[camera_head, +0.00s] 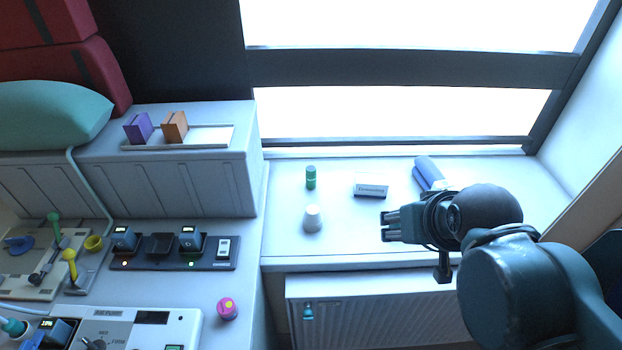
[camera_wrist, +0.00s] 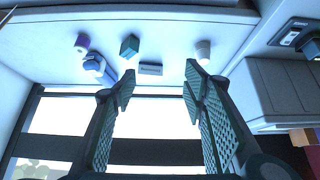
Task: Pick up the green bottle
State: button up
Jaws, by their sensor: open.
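The green bottle (camera_head: 311,177) is a small upright cylinder with a darker band.
The wrist view also shows a dark green block (camera_wrist: 130,45) and a purple-and-white item (camera_wrist: 82,42). A grey cabinet (camera_head: 200,185) bounds the sill on the left.

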jog(key=shift+w, duration=0.1)
dwell(0.3)
jog(key=n+g+y+b, duration=0.1)
jog(key=n+b, duration=0.1)
jog(key=b, duration=0.1)
send_over(313, 172)
jog(key=s+d, duration=0.6)
jog(key=s, duration=0.5)
notch_tip(313, 172, down, 11)
jog(key=w+a+f, duration=0.1)
jog(key=w+f, duration=0.2)
jog(key=w+a+f, duration=0.2)
jog(key=f, duration=0.2)
jog(key=w+a+f, duration=0.2)
jog(key=w+f, duration=0.1)
jog(key=f, duration=0.1)
jog(key=shift+w+a+f+b, duration=0.15)
jog(key=shift+w+a+b, duration=0.1)
jog(key=shift+w+b, duration=0.1)
jog(key=shift+w+a+f, duration=0.15)
jog(key=shift+w+f, duration=0.15)
jog(key=shift+f, duration=0.15)
